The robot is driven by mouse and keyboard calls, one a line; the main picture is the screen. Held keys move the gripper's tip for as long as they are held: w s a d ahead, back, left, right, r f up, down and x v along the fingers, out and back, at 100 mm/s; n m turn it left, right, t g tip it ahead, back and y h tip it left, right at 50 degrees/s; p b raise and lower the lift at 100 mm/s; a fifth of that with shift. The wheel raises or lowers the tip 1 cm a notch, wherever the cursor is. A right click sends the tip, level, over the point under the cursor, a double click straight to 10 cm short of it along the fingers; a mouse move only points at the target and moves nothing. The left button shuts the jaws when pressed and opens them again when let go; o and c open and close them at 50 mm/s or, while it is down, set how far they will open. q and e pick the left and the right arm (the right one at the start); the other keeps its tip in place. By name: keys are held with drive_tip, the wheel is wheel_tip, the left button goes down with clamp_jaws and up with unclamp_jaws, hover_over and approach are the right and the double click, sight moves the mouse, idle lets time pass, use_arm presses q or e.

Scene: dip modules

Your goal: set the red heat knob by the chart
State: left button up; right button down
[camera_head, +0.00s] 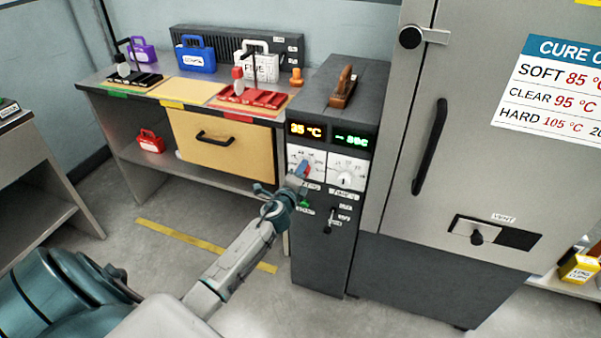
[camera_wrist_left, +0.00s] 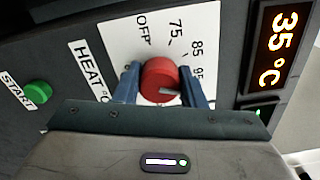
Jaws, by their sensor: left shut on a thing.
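The red heat knob (camera_wrist_left: 161,78) sits on a white dial plate (camera_wrist_left: 190,22) marked OFF, 75, 85 and 95 in the left wrist view. My left gripper (camera_wrist_left: 160,85) is shut on it, one finger on each side. In the head view my left gripper (camera_head: 300,174) covers much of the knob. The chart (camera_head: 560,90) on the grey door reads SOFT 85 °C, CLEAR 95 °C, HARD 105 °C. My right gripper is not in view.
An orange display (camera_wrist_left: 277,50) above the dial appears to read 35 °C. A green START button (camera_wrist_left: 38,92) is beside the heat label. A second white knob (camera_head: 346,180) is right of the heat dial, with a lever (camera_head: 329,222) below. A bench with trays stands left.

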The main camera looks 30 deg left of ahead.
use_arm(q)
drive_tip(key=o, duration=1)
drive_tip(key=b+v, duration=0.1)
drive_tip(key=v, duration=1)
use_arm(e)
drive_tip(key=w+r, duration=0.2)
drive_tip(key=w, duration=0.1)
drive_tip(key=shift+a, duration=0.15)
use_arm(q)
drive_tip(key=shift+w+a+f, duration=0.1)
